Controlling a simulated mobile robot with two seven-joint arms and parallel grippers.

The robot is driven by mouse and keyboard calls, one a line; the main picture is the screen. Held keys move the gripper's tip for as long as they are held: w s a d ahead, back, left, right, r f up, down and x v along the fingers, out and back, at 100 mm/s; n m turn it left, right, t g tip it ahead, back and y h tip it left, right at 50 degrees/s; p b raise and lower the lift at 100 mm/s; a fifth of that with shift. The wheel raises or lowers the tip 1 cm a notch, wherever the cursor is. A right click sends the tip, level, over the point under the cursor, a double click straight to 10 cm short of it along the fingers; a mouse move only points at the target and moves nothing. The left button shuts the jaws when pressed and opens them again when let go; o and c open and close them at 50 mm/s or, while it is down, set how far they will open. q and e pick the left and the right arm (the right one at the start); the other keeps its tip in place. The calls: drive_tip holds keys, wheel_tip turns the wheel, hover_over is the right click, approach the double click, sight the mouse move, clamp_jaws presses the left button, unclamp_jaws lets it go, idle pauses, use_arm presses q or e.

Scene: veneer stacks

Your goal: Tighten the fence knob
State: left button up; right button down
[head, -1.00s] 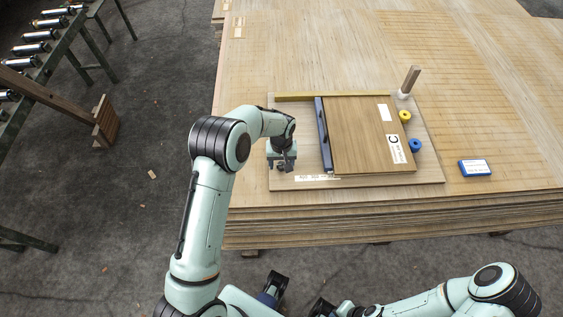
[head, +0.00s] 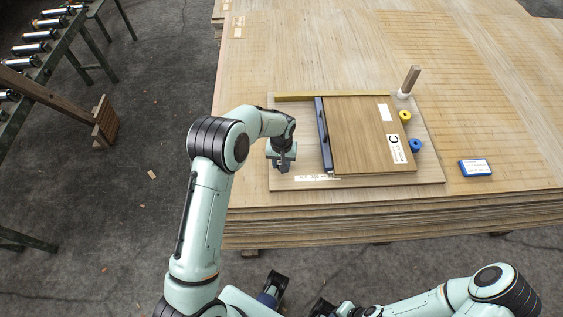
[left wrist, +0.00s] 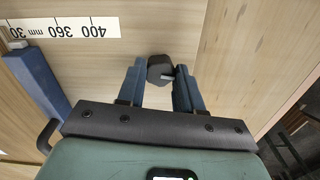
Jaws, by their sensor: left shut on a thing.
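The fence knob (left wrist: 160,69) is a small dark knob on the pale board in the left wrist view. My left gripper (left wrist: 160,85) points down at it, with its two blue-grey fingers on either side, shut on the knob. In the head view the left gripper (head: 282,165) is over the left part of the board (head: 433,172) and hides the knob. The blue fence (head: 323,135) runs along the left side of a brown veneer panel (head: 365,125). My right gripper (head: 322,308) is at the bottom edge, partly cut off.
A millimetre scale (left wrist: 65,27) lies near the fence. A yellow strip (head: 330,96) edges the board's back. A yellow ring (head: 405,115), a blue ring (head: 415,146) and an upright wooden post (head: 411,78) are at the right. A blue box (head: 475,168) lies on the veneer stack (head: 500,110).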

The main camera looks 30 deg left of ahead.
use_arm(q)
drive_tip(key=m, duration=1.4)
drive_tip(key=shift+m, duration=0.3)
drive_tip(key=m, duration=0.4)
drive_tip(key=shift+r+p, duration=0.1)
drive_tip(key=shift+p, duration=0.3)
drive_tip(key=m+p, duration=0.1)
drive_tip(key=m, duration=0.4)
drive_tip(key=m+p, duration=0.2)
drive_tip(key=m, duration=0.1)
drive_tip(key=shift+r+m, duration=0.1)
drive_tip(key=shift+m, duration=0.2)
drive_tip(key=m+p, duration=0.2)
drive_tip(key=m, duration=0.2)
drive_tip(key=shift+w, duration=0.1)
drive_tip(key=shift+m+p, duration=0.85)
drive_tip(key=shift+m, duration=0.75)
use_arm(e)
drive_tip(key=w+r, duration=0.4)
drive_tip(key=r, duration=0.4)
drive_tip(key=shift+w+r+t, duration=0.25)
drive_tip(key=shift+r+t, duration=0.05)
drive_tip(key=shift+r, duration=0.05)
